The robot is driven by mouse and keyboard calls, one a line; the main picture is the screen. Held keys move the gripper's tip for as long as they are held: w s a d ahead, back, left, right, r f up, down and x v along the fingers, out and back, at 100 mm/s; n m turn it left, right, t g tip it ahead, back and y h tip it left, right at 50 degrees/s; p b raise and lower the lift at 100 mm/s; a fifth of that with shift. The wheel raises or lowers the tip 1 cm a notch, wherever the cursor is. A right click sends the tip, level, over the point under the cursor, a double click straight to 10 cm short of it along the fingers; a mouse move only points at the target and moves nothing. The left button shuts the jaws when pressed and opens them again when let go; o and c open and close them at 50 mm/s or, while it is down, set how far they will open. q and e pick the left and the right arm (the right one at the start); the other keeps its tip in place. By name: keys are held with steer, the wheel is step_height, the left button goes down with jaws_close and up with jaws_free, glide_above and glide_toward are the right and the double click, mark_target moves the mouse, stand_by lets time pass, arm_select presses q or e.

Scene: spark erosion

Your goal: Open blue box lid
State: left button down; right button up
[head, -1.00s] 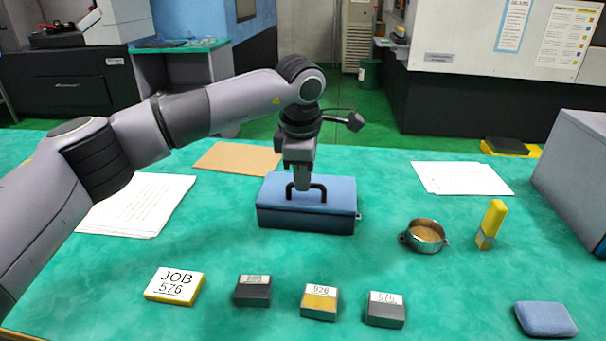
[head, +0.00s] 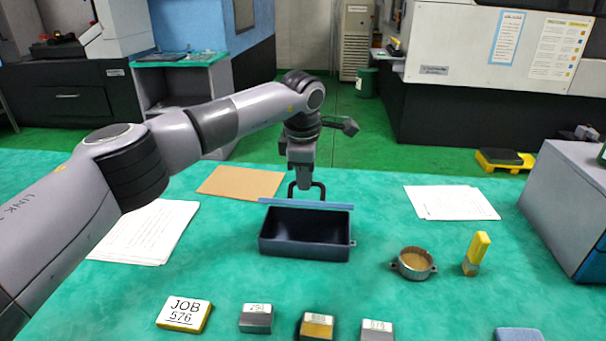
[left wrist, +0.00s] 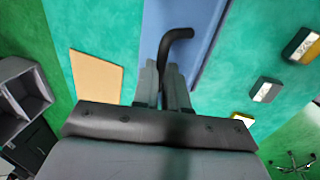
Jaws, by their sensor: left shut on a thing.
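The blue box (head: 305,246) stands on the green table in the middle of the head view, its dark inside showing. Its blue lid (head: 306,204) is raised off the box and seen almost edge-on above its far side. The lid's black handle (head: 320,190) stands up from it. My left gripper (head: 304,188) is shut on the handle. In the left wrist view the gripper fingers (left wrist: 163,88) close around the dark handle (left wrist: 176,36), with the blue lid (left wrist: 185,45) beyond. My right gripper is not in view.
A yellow JOB 576 block (head: 184,314) and several small labelled blocks lie in front. A round metal ring (head: 413,264) and a yellow-handled tool (head: 476,254) are to the right. Papers (head: 450,202) and a brown board (head: 240,183) lie behind. A grey cabinet (head: 575,195) stands far right.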

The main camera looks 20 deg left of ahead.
arm_select(q)
steer(key=shift+w+a+f+p, duration=0.1)
steer(key=shift+w+f+p, duration=0.05)
steer(key=shift+w+p, duration=0.2)
stand_by(0.3)
steer(key=c, duration=1.5)
jaws_free()
steer(key=o, duration=0.3)
steer(key=shift+w+f, duration=0.15)
steer(key=shift+w, duration=0.1)
steer(key=shift+o, duration=0.2)
steer(key=shift+r, duration=0.2)
steer(key=v, duration=0.7)
